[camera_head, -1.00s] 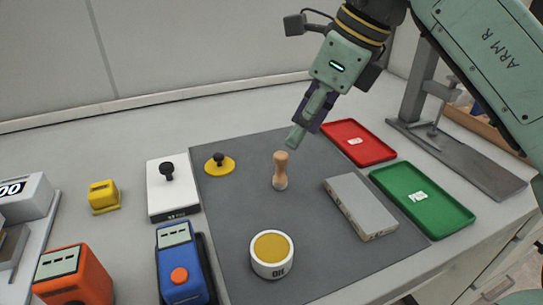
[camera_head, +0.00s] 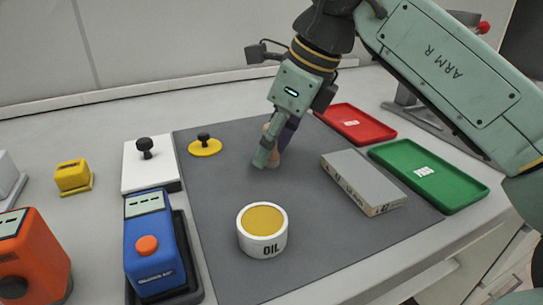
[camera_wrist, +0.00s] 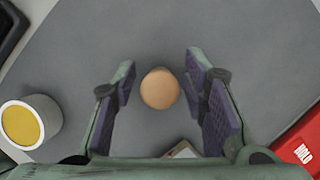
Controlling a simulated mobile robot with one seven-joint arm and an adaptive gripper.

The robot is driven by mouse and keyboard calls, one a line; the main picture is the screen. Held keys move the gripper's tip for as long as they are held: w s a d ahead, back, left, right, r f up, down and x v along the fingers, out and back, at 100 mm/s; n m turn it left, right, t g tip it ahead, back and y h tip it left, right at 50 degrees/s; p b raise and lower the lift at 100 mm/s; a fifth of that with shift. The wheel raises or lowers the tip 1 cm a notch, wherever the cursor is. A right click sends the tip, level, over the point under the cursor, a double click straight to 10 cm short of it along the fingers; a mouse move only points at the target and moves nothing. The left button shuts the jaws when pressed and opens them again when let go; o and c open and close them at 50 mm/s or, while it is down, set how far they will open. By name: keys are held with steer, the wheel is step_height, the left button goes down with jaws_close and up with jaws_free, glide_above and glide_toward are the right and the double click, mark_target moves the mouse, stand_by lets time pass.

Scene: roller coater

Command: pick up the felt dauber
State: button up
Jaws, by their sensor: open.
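The felt dauber (camera_wrist: 160,89) shows in the wrist view as a round tan wooden knob seen from above, between my two open fingers. In the head view the dauber (camera_head: 268,128) stands on the dark grey mat and is mostly hidden behind my gripper. My gripper (camera_head: 268,160) points down at it in the head view. In the wrist view my gripper (camera_wrist: 162,88) has a finger on each side of the knob, with a wider gap at the left finger; the right finger is close to it, and whether it touches I cannot tell.
On the mat (camera_head: 215,215) stand an oil tin (camera_head: 262,242), a grey box (camera_head: 362,183) and a yellow disc with a black knob (camera_head: 204,148). A red tray (camera_head: 355,123) and a green tray (camera_head: 430,172) lie at the right. A blue device (camera_head: 155,255) stands at the left.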

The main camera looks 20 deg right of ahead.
steer(key=shift+r, duration=0.1)
steer(key=shift+c, duration=0.2)
jaws_close()
steer(key=shift+r, duration=0.1)
